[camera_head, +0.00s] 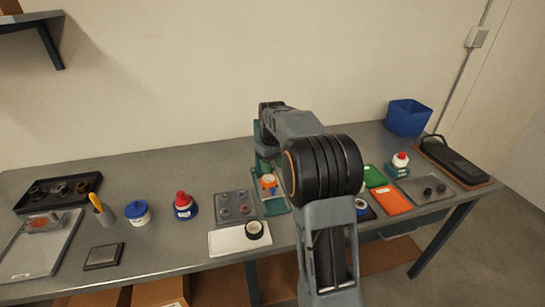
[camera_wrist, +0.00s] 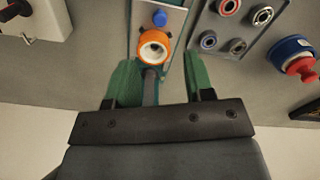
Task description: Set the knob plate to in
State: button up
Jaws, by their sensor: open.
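The knob plate (camera_head: 278,207) is a small teal-edged grey panel near the middle of the bench. It also shows in the wrist view (camera_wrist: 175,22), with an orange knob (camera_wrist: 153,46) with a pale round centre and a blue round part (camera_wrist: 159,18) beyond it. The orange knob (camera_head: 268,184) is partly covered by my arm in the head view. My gripper (camera_wrist: 160,70) is open, its two green fingers apart. The fingertips lie on either side of the knob's near edge, and I cannot tell whether they touch it. A grey bar (camera_wrist: 150,88) shows between the fingers.
A grey plate with several round sockets (camera_head: 237,208) stands close to the left of the knob plate. A white board with a black ring (camera_head: 228,241) lies in front. Orange (camera_head: 393,201) and green (camera_head: 374,177) pieces lie to the right. A blue bin (camera_head: 407,118) stands at the back right.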

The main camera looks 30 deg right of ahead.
aim_at(273, 189)
jog(key=shift+r, duration=1.85)
jog(key=s+a+f+m+t+h+b, duration=0.1)
jog(key=s+f+m+t+b, duration=0.1)
jog(key=s+m+t+b, duration=0.3)
jog(key=shift+g, duration=0.3)
jog(key=x, duration=1.2)
jog(key=shift+s+f, duration=0.15)
jog(key=shift+f, duration=0.15)
jog(key=shift+n, duration=0.3)
grip_shut()
